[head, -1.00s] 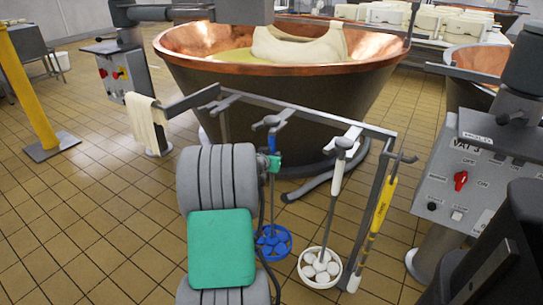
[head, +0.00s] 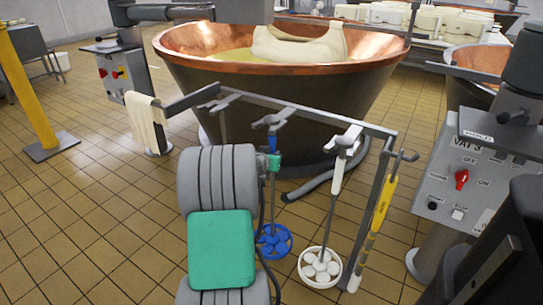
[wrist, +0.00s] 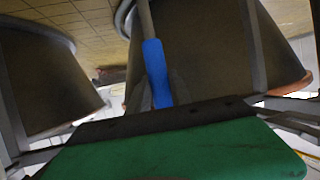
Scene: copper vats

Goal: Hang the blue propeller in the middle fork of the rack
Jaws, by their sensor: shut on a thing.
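The blue propeller (head: 274,241) hangs upright, its blue disc low near the floor and its grey shaft rising to a blue handle. My gripper (head: 274,162) is shut on its handle. The wrist view shows the blue handle (wrist: 157,72) between the fingers (wrist: 163,95). The rack (head: 310,119) is a grey bar with several forks. The handle's upper part is just below or behind the fork second from the left (head: 270,121); I cannot tell whether it rests in that fork. The leftmost fork (head: 220,103) looks empty.
A white propeller (head: 320,267) hangs from the fork to the right, and a yellow-handled tool (head: 378,220) hangs at the rack's right end. A copper vat (head: 285,95) stands close behind. A control box (head: 462,180) is at the right.

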